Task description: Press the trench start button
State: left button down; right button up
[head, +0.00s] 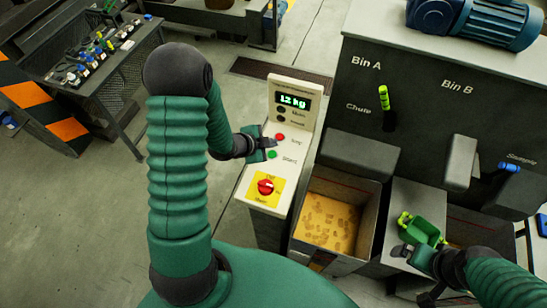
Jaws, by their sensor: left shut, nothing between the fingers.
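A pale control panel (264,178) stands in the middle of the head view, with a "12 kg" display at its top. It has a red button (280,137) labelled like "Stop" and, just below, a green button (272,155) labelled like "Start". My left gripper (268,143) is shut and empty. Its tips are over the panel's left part, beside the red button and just above the green one in the picture. I cannot tell whether they touch the panel. My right gripper (406,251) is at lower right, next to a green scoop (426,231); its grip on it is unclear.
A red rotary switch (266,187) on a yellow plate sits below the buttons. A bin of tan pieces (328,222) stands right of the panel. A dark machine housing (410,80) marked Bin A and Bin B rises behind. A cluttered workbench (95,70) is at left.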

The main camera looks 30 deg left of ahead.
aim_at(270, 155)
pick_arm(q)
jog(key=f, duration=0.1)
jog(key=f+b, duration=0.1)
jog(key=shift+s+f+b, duration=0.25)
jog(key=shift+f+b, duration=0.15)
jog(key=shift+a+f, duration=0.15)
jog(key=shift+f, duration=0.1)
jog(key=shift+w+a+f, duration=0.15)
jog(key=shift+w+a, duration=0.05)
jog(key=shift+a, duration=0.05)
jog(key=shift+s+d, duration=0.1)
jog(key=shift+d, duration=0.15)
jog(key=shift+a, duration=0.15)
dwell(0.3)
dwell(0.4)
jog(key=shift+f+b, duration=0.25)
jog(key=shift+b, duration=0.2)
